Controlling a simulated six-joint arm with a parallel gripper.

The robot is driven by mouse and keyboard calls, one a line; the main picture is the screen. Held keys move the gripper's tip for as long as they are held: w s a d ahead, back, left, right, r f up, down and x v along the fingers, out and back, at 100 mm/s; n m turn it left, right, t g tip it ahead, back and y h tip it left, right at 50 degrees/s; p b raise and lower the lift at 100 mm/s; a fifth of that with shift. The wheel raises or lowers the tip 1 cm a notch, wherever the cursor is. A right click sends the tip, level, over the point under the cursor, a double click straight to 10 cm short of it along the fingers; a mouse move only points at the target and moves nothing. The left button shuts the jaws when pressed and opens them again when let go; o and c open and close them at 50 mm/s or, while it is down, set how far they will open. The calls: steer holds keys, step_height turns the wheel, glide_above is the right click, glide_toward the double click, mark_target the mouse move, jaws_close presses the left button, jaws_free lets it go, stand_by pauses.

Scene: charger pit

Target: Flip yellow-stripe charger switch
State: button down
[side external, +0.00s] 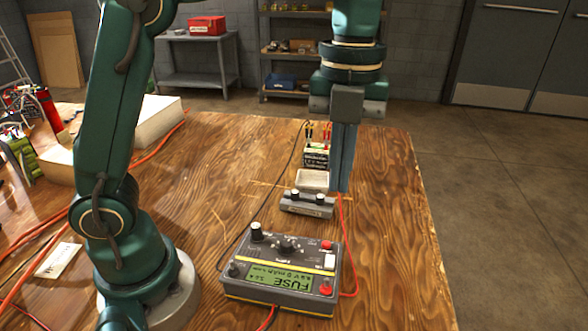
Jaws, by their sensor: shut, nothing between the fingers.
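The yellow-stripe charger (283,270) is a grey box with a yellow line along its lower edge, standing at the front of the wooden table. Its green display reads FUSE and appears upside down. A small white switch (330,261) sits on its right side between two red knobs; which way it is set is too small to tell. My gripper (341,190) points straight down with its fingers together, holding nothing. In the picture it is above and beyond the charger, just right of a smaller grey box (306,205).
A white tray (314,180) and a dark battery-like block (317,155) with red and black leads stand behind the smaller box. A red cable (354,275) runs along the charger's right side. The table's right part (390,230) is clear.

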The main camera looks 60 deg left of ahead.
mark_target(330, 257)
steer(key=f, duration=1.2)
steer(key=shift+s+d+f, duration=0.25)
steer(key=shift+s+f, duration=0.05)
